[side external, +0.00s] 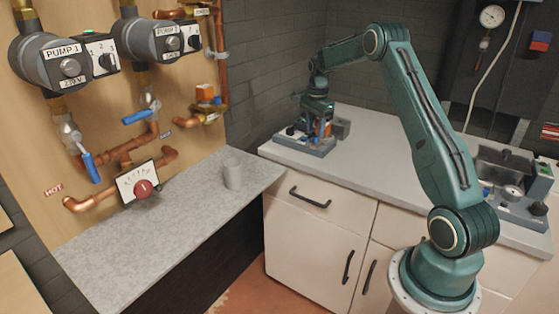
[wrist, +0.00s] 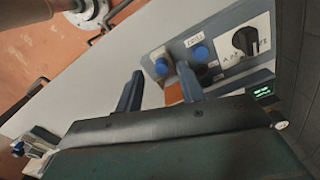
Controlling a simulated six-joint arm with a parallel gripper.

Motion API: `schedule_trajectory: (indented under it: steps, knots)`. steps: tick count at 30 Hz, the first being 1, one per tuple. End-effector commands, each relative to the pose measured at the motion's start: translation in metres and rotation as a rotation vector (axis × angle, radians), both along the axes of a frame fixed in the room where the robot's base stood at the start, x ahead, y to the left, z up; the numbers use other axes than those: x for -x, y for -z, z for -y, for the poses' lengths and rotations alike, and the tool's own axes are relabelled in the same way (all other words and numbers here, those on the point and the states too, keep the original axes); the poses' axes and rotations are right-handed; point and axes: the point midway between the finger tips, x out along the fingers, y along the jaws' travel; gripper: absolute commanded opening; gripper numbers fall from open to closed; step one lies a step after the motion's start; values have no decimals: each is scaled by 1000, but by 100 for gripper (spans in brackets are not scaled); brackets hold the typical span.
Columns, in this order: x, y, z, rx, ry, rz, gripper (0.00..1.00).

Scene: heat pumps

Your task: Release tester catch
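A grey-blue bench unit, seemingly the tester (side external: 318,148), sits on the white worktop under my gripper (side external: 319,117). In the wrist view its panel (wrist: 222,48) has blue buttons (wrist: 200,52), a black rotary knob (wrist: 245,41) on a white plate and a small green display (wrist: 264,92). My gripper (wrist: 160,70) has its two fingers apart over the near edge of the panel. The right fingertip is close to a dark round part (wrist: 207,73); I cannot tell if they touch. An orange part (wrist: 174,94) shows between the fingers. I cannot tell which part is the catch.
Another bench device (side external: 515,205) and a metal basin (side external: 497,170) stand at the worktop's right. On the left, pumps (side external: 62,66), copper pipes and a red-knobbed gauge (side external: 140,185) are on a wooden wall above a grey counter with a cup (side external: 233,173). The middle worktop is clear.

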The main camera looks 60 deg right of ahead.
Motion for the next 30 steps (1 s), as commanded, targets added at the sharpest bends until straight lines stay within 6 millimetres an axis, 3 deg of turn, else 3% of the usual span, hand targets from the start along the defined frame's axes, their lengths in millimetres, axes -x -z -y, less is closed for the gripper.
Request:
schedule_trajectory:
  steps: [18,30]
  knots:
    - [-1,-98,-1,0,-2,1,38]
    - [0,-114,-1,-1,-2,-1,38]
